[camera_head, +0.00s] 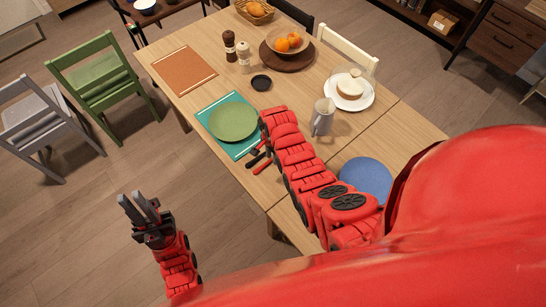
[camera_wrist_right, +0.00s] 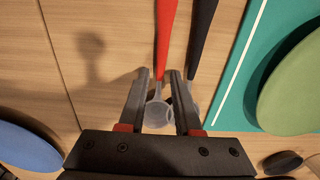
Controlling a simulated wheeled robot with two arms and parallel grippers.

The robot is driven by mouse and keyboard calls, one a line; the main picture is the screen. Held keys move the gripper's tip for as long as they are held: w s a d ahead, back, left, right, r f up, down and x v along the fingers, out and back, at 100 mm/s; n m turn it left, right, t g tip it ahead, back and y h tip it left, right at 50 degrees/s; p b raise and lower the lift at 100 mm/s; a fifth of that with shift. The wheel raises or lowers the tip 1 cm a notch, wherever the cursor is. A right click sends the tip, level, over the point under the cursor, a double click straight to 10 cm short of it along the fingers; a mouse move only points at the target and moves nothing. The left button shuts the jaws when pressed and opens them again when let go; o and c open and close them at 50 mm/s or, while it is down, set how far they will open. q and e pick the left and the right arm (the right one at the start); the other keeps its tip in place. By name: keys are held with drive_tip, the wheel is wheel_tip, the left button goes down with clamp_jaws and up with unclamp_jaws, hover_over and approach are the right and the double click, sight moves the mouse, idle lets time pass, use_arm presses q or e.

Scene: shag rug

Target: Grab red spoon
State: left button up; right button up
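The red spoon (camera_wrist_right: 166,30) lies on the wooden table (camera_wrist_right: 100,100) in the right wrist view, its red handle running up the picture and its clear grey bowl lower down. My right gripper (camera_wrist_right: 158,72) is open above it. The spoon shows in the gap between the fingers, and nothing is clamped. I cannot tell how high the fingers are above it.
A black-handled utensil (camera_wrist_right: 203,30) lies just right of the spoon in the wrist view. Beside it is a teal placemat (camera_wrist_right: 239,75) with a green plate (camera_wrist_right: 295,85).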

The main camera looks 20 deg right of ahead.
clamp_jaws()
drive_tip(key=shift+r, duration=0.1)
idle(0.5)
